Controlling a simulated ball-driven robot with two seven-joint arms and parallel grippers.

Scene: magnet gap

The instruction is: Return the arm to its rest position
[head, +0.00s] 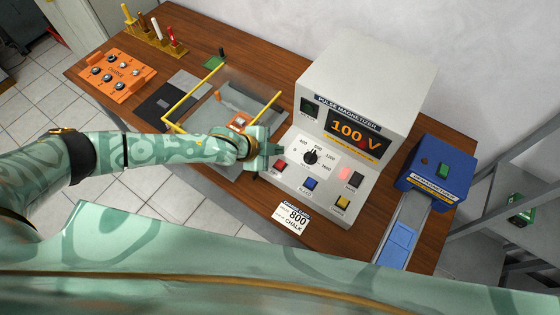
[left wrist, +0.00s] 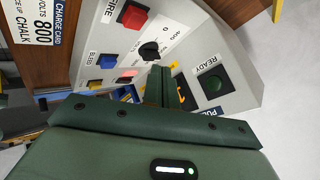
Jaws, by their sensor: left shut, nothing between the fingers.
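My left gripper (head: 277,150) is shut and empty. It is in front of the left part of the pulse magnetizer (head: 375,75), near the upper left of its control panel. Whether the fingertips touch the panel I cannot tell. The display (head: 357,132) reads 100 V. My left arm stretches in from the left across the front of the table. My right gripper is not in view.
A fixture with a yellow frame (head: 194,98) stands behind my left forearm. An orange tray (head: 117,75) with several round pieces lies at the far left. A blue demagnetizer (head: 437,170) stands at the right. A card reading 800 (head: 292,217) lies at the table's front edge.

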